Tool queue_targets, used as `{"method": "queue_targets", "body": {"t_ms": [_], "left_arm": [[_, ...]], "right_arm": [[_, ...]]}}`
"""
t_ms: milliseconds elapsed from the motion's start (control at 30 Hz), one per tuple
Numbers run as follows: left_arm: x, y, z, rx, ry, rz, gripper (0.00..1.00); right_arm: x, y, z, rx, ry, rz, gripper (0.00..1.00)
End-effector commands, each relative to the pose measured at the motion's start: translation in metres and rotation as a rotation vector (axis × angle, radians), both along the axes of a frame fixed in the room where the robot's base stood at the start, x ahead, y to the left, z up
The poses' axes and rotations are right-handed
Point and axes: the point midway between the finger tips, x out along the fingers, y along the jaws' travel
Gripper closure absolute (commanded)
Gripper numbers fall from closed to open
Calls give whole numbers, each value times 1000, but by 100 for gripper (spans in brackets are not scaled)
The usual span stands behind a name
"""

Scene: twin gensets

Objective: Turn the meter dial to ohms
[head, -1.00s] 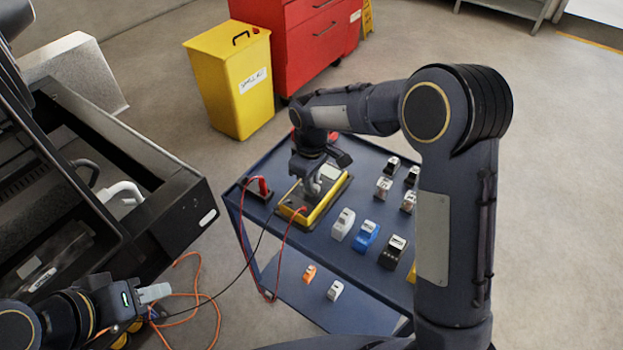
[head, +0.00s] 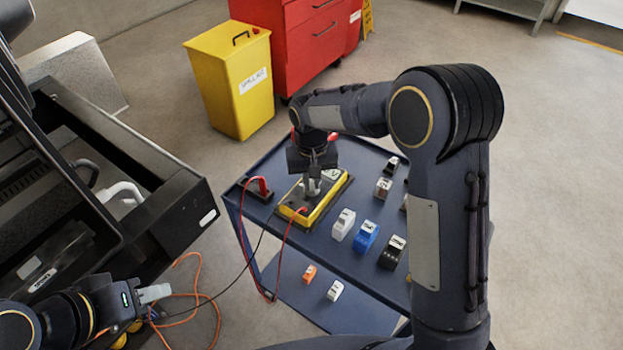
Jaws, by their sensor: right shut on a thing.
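The yellow meter (head: 317,209) lies on the blue cart top (head: 283,160), with a red lead and a black lead running from its near end. My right gripper (head: 313,186) points down over the meter's middle and is shut on the meter's dial, which the fingers mostly hide. Part of the meter's display (head: 333,174) shows past the gripper. The dial's setting cannot be read. My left gripper (head: 150,294) is at the lower left, away from the cart; whether its jaws are open or shut is unclear.
A small dark holder with a red probe (head: 263,186) sits left of the meter. White (head: 343,224), blue (head: 366,236) and black blocks (head: 392,252) stand to its right. The open black genset housing (head: 160,225) is at left. A yellow bin (head: 233,90) stands behind.

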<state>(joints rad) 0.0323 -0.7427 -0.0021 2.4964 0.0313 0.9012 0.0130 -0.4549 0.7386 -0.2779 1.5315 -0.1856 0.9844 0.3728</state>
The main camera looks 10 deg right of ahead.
Motion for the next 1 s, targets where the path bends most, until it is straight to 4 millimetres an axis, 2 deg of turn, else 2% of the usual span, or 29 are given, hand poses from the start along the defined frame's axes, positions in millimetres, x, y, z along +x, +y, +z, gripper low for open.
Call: {"method": "queue_targets", "body": {"t_ms": [600,1000], "left_arm": [[0,0,8,0,0,0,64],[0,0,12,0,0,0,64]], "right_arm": [[0,0,2,1,-2,-554,100],[1,0,1,1,-2,-747,100]]}}
